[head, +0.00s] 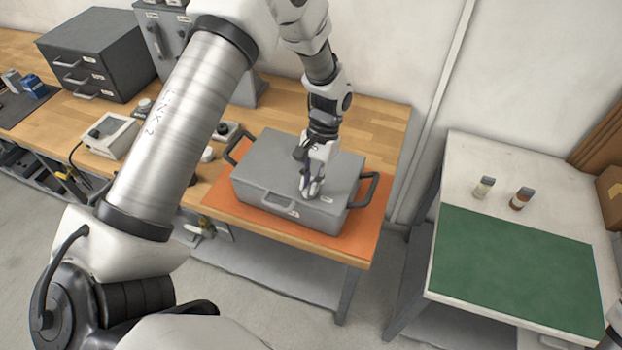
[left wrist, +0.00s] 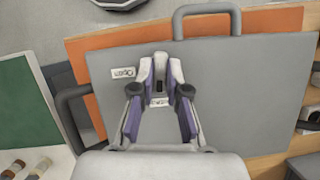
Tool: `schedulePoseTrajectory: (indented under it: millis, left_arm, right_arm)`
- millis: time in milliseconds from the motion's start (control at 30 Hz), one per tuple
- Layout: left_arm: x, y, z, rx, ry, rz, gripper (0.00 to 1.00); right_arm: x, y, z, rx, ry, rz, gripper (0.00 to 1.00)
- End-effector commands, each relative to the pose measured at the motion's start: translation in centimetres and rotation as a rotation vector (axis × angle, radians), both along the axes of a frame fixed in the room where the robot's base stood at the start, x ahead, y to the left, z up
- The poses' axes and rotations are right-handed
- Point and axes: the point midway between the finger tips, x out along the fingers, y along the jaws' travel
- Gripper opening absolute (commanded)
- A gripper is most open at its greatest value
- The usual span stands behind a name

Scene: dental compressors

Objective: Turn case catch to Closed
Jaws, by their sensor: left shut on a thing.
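A grey case (head: 265,172) with dark handles lies shut on an orange mat (head: 362,225) on the wooden bench. My left gripper (head: 311,192) points down onto the lid near its front right part. In the left wrist view the gripper (left wrist: 160,72) is shut on the small case catch (left wrist: 160,87), which is mostly hidden between the fingers. A white label reading "Open" (left wrist: 123,73) is beside the fingers on the lid. A second small label (left wrist: 158,101) shows between the fingers; its word is hard to read. My right gripper is not in view.
A dark drawer cabinet (head: 100,55) and a white-topped device (head: 110,135) stand left on the bench. To the right, a separate table bears a green mat (head: 515,265) and two small bottles (head: 521,198). A gap separates bench and table.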

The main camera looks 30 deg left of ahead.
Motion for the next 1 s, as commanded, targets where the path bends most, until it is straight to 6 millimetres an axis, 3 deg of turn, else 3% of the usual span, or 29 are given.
schedulePoseTrajectory:
  millis: [300,833,867,900,1000]
  left_arm:
    - [-0.27,0.05,-0.26,0.000,0.007,0.133,0.00]
    - [-0.26,0.04,-0.27,0.001,0.006,0.159,0.00]
    - [-0.26,0.04,-0.27,0.001,0.006,0.159,0.21]
    - [-0.25,0.04,-0.28,0.001,0.006,0.159,0.35]
    - [-0.18,0.05,-0.21,0.000,0.004,0.158,0.40]
  right_arm:
    - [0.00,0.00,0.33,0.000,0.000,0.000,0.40]
    - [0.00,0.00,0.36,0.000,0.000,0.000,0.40]
    - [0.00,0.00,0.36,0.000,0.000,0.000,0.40]
    - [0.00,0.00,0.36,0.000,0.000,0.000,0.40]
    - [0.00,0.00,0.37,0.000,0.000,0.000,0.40]
